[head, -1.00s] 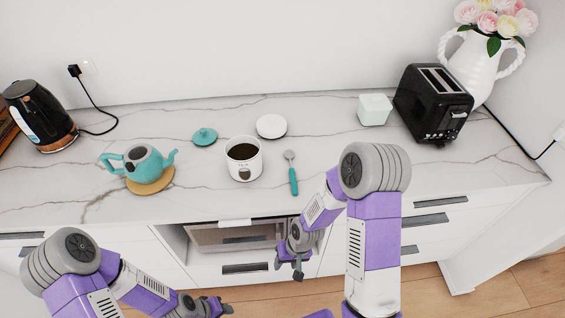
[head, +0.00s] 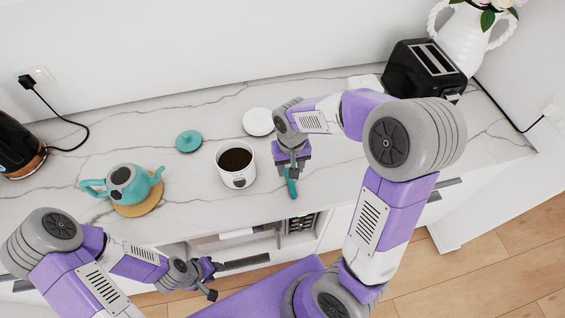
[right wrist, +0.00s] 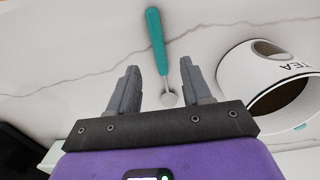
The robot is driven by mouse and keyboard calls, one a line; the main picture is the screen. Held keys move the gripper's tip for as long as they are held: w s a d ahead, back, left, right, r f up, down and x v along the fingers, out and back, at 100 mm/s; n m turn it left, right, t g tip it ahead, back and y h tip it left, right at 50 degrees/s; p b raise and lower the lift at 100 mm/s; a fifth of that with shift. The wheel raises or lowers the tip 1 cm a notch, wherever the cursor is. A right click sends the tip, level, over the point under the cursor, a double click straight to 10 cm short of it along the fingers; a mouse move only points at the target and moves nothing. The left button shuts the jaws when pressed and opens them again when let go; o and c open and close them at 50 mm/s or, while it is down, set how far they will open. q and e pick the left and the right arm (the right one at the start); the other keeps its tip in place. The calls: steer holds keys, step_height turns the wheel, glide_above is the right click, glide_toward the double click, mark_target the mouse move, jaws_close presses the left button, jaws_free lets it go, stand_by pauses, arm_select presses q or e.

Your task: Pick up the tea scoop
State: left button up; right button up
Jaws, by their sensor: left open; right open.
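The tea scoop (head: 292,189) lies on the marble counter near its front edge, its teal handle showing below my right gripper (head: 291,167) in the head view. In the right wrist view the scoop's teal handle (right wrist: 155,40) points away and its round metal bowl lies nearer the palm. The open fingers of my right gripper (right wrist: 159,68) show on either side of the scoop, with gaps to it. I cannot tell the exact height above the counter. My left gripper (head: 212,279) is open and empty, low in front of the counter.
A white tea canister (head: 237,166), open with dark contents, stands just left of the scoop. A black toaster (head: 422,72) stands back right.

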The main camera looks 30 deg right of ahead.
mark_target(290, 180)
step_height(290, 180, down, 7)
steer(key=shift+s+r+b, duration=0.1)
steer(key=shift+r+b, duration=0.1)
steer(key=shift+b, duration=0.5)
jaws_close()
